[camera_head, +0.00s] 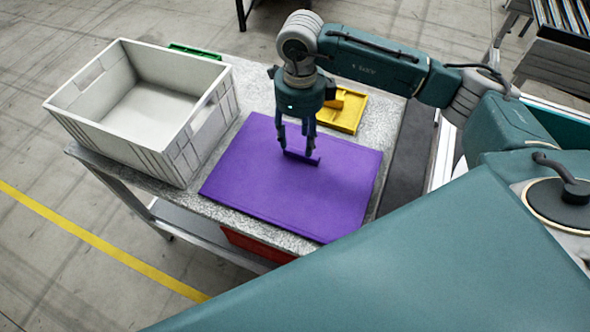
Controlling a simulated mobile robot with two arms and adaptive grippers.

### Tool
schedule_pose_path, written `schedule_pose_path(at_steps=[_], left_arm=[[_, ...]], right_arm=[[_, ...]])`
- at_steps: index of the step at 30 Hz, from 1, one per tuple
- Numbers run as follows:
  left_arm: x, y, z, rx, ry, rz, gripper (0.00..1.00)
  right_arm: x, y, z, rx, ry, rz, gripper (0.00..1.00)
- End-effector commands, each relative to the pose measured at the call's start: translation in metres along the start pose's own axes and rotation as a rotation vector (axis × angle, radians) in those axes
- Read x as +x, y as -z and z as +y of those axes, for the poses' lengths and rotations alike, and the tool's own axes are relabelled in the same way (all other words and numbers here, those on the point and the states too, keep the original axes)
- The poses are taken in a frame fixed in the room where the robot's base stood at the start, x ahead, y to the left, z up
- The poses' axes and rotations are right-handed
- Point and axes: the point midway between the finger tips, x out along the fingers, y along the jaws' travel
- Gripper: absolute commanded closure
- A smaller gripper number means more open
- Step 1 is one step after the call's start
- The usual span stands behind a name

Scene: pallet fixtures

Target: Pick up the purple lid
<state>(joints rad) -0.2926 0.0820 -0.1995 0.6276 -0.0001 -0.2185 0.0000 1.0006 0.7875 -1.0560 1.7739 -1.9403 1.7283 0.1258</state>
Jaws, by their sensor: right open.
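The purple lid (310,193) lies flat on the grey speckled table, with a small raised handle (302,157) near its far middle. My right gripper (296,153) points down over the lid, its fingers at the handle. The fingers are open and appear to stand on either side of the handle; whether they touch it is unclear. My left gripper is not in view.
A grey open crate (150,110), empty, stands left of the lid. A yellow fixture (342,108) is behind the lid, and a green piece (195,51) lies behind the crate. A red object (255,245) shows below the tabletop (250,95).

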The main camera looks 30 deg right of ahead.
Motion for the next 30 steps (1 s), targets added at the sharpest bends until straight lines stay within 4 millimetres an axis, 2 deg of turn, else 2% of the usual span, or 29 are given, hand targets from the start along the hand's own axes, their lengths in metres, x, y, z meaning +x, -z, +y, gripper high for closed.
schedule_pose_path(at_steps=[7,12,20,27,30], left_arm=[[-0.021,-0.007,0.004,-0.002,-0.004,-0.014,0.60],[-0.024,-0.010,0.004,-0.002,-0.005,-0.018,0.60],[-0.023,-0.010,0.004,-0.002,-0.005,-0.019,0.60],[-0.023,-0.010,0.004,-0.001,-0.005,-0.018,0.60],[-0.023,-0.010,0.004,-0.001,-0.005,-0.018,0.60]], right_arm=[[0.028,0.007,0.000,0.001,-0.004,0.006,0.53],[0.049,0.006,-0.001,0.000,-0.001,0.001,0.53],[0.053,0.005,-0.001,0.000,0.000,0.000,0.53],[0.053,0.005,-0.001,0.000,0.000,0.000,0.99],[0.053,0.005,-0.001,0.000,0.000,0.000,1.00]])
